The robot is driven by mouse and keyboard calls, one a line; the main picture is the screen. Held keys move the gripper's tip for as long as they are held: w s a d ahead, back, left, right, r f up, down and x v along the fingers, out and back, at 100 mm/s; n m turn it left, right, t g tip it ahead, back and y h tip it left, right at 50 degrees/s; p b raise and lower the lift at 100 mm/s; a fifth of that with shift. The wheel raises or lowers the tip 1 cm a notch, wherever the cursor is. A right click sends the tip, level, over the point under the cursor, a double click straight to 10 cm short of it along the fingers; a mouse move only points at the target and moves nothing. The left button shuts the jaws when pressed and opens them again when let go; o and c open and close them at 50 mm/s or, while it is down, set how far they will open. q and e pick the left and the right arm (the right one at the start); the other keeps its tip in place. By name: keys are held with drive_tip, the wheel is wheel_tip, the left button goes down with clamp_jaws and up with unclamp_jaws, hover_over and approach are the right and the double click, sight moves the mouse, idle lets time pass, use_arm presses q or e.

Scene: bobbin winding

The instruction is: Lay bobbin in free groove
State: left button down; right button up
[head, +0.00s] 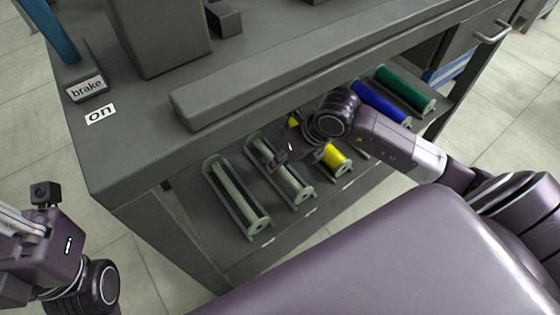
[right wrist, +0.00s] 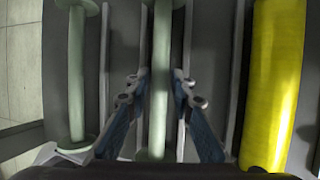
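A pale green, bare bobbin (head: 281,172) lies in a groove on the shelf under the bench. My right gripper (right wrist: 160,85) is over it, with one finger on each side of its core (right wrist: 160,60). The fingers are open, and small gaps show between them and the core. A second pale green bobbin (head: 238,195) lies in the groove to the left; it also shows in the right wrist view (right wrist: 77,70). A yellow bobbin (head: 334,158) lies to the right, partly hidden by my right arm. Only part of my left gripper (head: 20,222) shows at the left edge.
A blue bobbin (head: 380,103) and a dark green bobbin (head: 405,89) lie farther right on the shelf. My right arm hides the shelf between yellow and blue. The bench top (head: 150,140) overhangs the shelf. A lever marked "brake" (head: 87,89) stands at its left corner.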

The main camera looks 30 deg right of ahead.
drive_tip(key=p+v, duration=0.3)
drive_tip(key=v, duration=0.4)
drive_tip(key=shift+r, duration=0.4)
drive_tip(key=shift+s, duration=0.1)
